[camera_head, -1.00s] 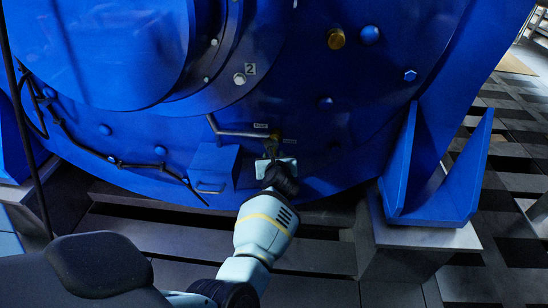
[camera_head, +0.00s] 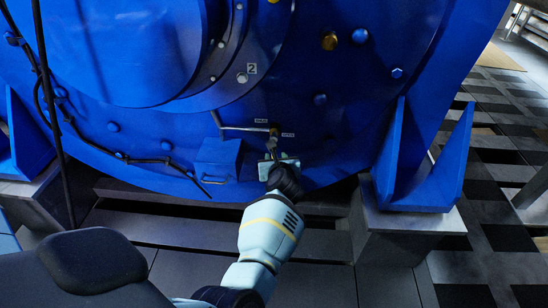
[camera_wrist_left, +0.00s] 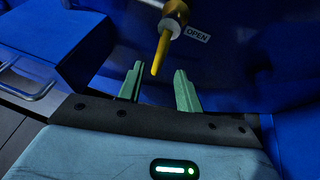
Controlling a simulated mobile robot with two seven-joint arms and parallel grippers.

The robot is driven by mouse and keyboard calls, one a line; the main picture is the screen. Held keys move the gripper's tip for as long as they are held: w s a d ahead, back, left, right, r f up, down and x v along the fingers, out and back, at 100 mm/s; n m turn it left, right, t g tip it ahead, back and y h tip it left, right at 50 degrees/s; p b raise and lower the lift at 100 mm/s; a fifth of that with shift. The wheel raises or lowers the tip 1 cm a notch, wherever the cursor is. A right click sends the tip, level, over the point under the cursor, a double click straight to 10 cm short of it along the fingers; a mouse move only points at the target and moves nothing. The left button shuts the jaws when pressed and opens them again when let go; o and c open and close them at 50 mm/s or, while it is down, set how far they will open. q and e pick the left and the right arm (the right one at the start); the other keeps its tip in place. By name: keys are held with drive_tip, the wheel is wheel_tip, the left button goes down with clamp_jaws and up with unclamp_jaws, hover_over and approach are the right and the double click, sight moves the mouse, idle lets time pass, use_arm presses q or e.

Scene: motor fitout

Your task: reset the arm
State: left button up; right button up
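My left gripper (camera_head: 278,160) is in front of the lower part of a big blue motor housing (camera_head: 330,100), just below a small valve. In the left wrist view its two green fingers (camera_wrist_left: 159,68) stand apart with nothing held between them. The valve's yellow lever (camera_wrist_left: 163,50) points down toward the gap between the fingers and appears beyond their tips. An OPEN label (camera_wrist_left: 197,34) is right of the valve body (camera_wrist_left: 175,18). Whether the fingers touch the lever, I cannot tell. My right gripper is in neither view.
A blue box with a handle (camera_head: 216,160) sticks out left of the valve. A thin pipe (camera_head: 240,128) leads to the valve. A blue bracket foot (camera_head: 425,170) stands at the right on a grey block (camera_head: 405,222). A black cable (camera_head: 42,90) hangs at the left.

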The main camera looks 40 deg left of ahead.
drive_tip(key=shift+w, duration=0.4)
